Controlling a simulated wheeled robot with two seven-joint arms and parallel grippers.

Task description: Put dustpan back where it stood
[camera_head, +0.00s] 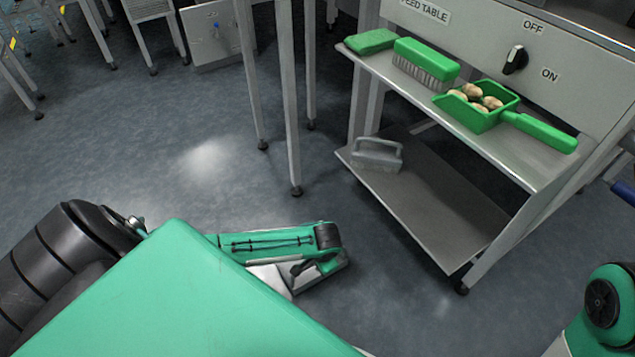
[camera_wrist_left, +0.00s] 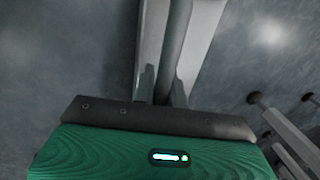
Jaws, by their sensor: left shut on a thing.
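My left gripper (camera_wrist_left: 172,95) is shut on a grey bar, like a handle (camera_wrist_left: 176,45), which runs between its fingers in the left wrist view. The rest of the held thing is hidden, so I cannot tell for sure that it is the dustpan. In the head view, my left forearm and wrist reach out low over the floor, left of the feed table. A green pan with a handle (camera_head: 540,132) lies on the table's upper shelf and holds several pale brown pieces. My right gripper is out of view.
The upper shelf (camera_head: 515,165) also carries a green-backed brush (camera_head: 427,62) and a green pad (camera_head: 370,41). A grey handled thing (camera_head: 377,153) stands on the lower shelf (camera_head: 425,210), whose front part is bare. Metal legs (camera_head: 287,100) stand behind my left arm. Open floor lies left.

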